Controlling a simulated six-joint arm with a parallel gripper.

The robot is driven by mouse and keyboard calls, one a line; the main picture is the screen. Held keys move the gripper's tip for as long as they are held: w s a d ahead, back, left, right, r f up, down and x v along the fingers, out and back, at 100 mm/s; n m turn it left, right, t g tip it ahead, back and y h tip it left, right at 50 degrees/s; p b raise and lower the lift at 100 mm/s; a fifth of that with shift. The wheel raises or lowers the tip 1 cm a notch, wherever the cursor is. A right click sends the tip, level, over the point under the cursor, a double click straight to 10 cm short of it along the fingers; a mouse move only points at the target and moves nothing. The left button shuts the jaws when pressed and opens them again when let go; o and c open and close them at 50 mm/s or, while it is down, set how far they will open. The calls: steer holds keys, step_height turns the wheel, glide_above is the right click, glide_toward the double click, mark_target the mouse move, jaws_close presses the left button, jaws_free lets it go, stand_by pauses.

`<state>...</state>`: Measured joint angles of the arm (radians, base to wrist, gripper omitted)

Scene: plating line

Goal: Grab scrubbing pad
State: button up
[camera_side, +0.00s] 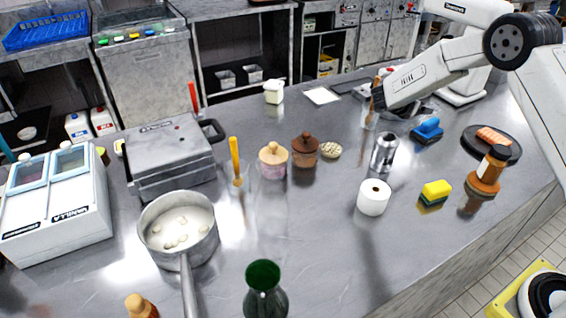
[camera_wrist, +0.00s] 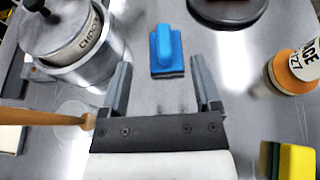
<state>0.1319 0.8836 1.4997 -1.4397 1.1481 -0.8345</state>
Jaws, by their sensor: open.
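A blue scrubbing pad (camera_side: 427,130) with a raised grip and a dark underside lies flat on the steel counter. In the wrist view the blue pad (camera_wrist: 167,48) shows ahead of my gripper (camera_wrist: 161,66), in line with the gap between the fingers. My gripper is open and empty, with one finger on each side and no contact visible. In the side view my wrist hangs behind and left of the pad, and the fingers are hard to make out there. A yellow and green sponge (camera_side: 435,193) lies nearer the front edge and also shows in the wrist view (camera_wrist: 288,160).
A dark round plate (camera_side: 511,154) and an orange-brown bottle (camera_side: 487,171) stand right of the pad. A metal can (camera_side: 384,153) and a white roll (camera_side: 374,197) stand to its left. In the wrist view, a labelled canister (camera_wrist: 75,40) and a wooden handle (camera_wrist: 45,118) are left.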

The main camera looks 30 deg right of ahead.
glide_toward(427, 122)
steer(key=shift+w+d+f, duration=0.1)
steer(key=shift+d+f, duration=0.1)
steer(key=shift+d, duration=0.4)
steer(key=shift+x, duration=1.25)
steer(key=shift+s+x, duration=0.2)
steer(key=shift+x, duration=2.4)
steer(key=shift+f, duration=0.1)
jaws_close()
